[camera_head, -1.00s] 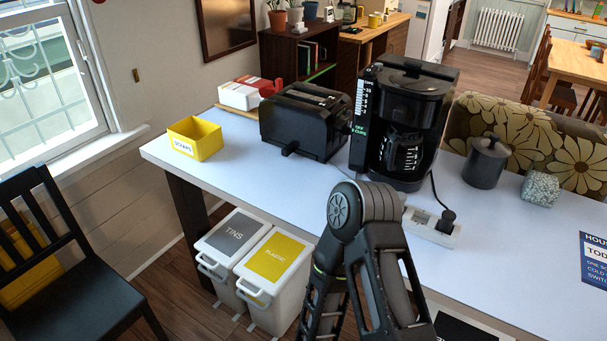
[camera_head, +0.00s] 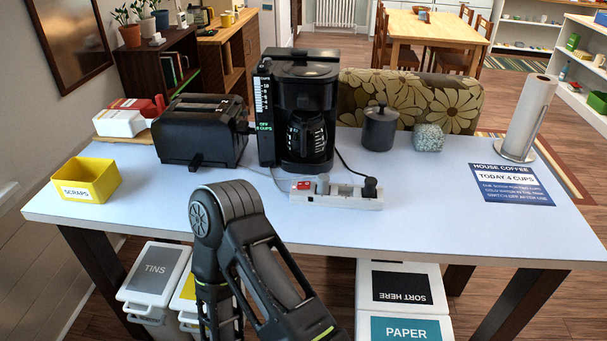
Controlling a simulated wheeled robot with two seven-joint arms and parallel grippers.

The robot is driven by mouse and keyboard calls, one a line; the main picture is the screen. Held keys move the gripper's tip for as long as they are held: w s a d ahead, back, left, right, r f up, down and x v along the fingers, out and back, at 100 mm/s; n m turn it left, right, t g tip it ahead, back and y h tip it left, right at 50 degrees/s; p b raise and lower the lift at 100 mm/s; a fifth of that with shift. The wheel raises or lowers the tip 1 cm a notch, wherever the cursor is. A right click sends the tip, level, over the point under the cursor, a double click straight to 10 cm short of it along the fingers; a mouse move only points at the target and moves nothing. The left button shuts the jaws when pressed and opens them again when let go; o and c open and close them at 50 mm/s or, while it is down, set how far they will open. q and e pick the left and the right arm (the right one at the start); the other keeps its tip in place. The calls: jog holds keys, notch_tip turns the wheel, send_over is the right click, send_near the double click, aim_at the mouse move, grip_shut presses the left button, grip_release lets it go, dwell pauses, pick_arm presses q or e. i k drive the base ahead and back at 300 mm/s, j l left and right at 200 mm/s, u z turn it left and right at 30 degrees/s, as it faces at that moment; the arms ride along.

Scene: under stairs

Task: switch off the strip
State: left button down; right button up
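The white power strip (camera_head: 345,197) lies on the table in front of the coffee maker. A red switch (camera_head: 303,186) shows at its left end. A black plug (camera_head: 370,188) sits in its right end, and a grey plug (camera_head: 322,184) sits beside the switch. Whether the switch is on or off is too small to tell. The black coffee maker (camera_head: 305,85) has a small green display reading OFF. One of my arms rises at the lower middle, in front of the table edge. Neither gripper's fingertips show.
A black toaster (camera_head: 200,135) stands left of the coffee maker, and a yellow scraps box (camera_head: 88,180) at the table's left end. A dark canister (camera_head: 380,130), a patterned cube (camera_head: 428,138), a paper roll (camera_head: 530,115) and a blue sign (camera_head: 510,184) are right. The tabletop before the strip is clear.

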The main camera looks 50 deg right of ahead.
aim_at(304, 185)
jog(key=z, duration=2.65)
